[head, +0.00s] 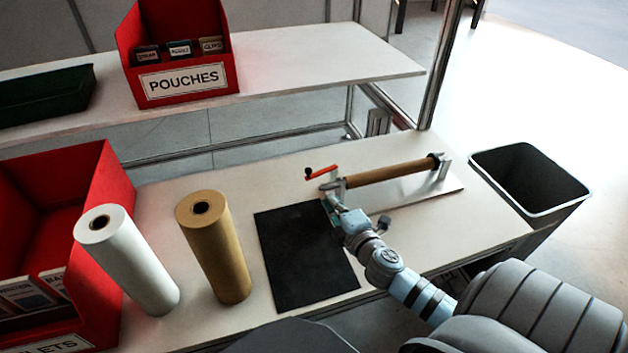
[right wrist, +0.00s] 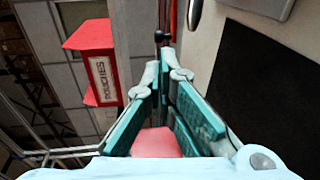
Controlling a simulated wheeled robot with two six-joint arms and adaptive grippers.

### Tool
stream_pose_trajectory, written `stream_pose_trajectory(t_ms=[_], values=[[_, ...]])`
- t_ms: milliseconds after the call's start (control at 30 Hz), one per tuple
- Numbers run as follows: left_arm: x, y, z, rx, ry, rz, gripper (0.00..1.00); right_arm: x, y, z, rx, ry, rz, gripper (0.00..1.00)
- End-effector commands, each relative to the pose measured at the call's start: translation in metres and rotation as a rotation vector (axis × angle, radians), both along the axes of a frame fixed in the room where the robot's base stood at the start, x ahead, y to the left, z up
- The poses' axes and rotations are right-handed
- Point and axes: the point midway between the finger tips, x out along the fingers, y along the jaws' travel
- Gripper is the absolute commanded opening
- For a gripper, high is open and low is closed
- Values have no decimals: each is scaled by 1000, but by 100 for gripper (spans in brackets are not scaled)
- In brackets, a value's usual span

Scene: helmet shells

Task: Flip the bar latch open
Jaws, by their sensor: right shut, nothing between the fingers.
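The bar latch (head: 322,172) is an orange-red lever with a dark knob at its left end. It sits at the left end of a metal holder (head: 415,194) that carries a brown roll (head: 391,173). In the right wrist view a dark rod with a round knob (right wrist: 160,36) shows just past the fingertips, with a red strip beside it. My right gripper (head: 326,196) is shut and empty, just below the lever in the head view. Whether the fingertips touch the latch I cannot tell. My left gripper is not in view.
A black mat (head: 295,260) lies left of my right gripper. A brown roll (head: 218,250) and a white roll (head: 130,262) stand farther left, beside a red bin (head: 112,190). A red POUCHES box (head: 185,82) stands on the back shelf. A dark waste bin (head: 530,180) is at right.

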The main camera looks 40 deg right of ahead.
Motion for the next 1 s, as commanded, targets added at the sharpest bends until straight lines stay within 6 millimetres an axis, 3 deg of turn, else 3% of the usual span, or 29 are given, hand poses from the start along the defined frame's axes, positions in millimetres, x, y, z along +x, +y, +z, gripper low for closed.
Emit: stream_pose_trajectory(t_ms=[300, 500, 700, 1000], values=[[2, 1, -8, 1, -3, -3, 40, 66, -17, -13, 6, -2, -5, 0], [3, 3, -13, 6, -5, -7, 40, 99, -25, -19, 5, 0, -5, 0], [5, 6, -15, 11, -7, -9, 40, 111, -29, -21, 6, 1, -4, 0], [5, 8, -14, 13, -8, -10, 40, 113, -28, -20, 7, 0, -4, 0]])
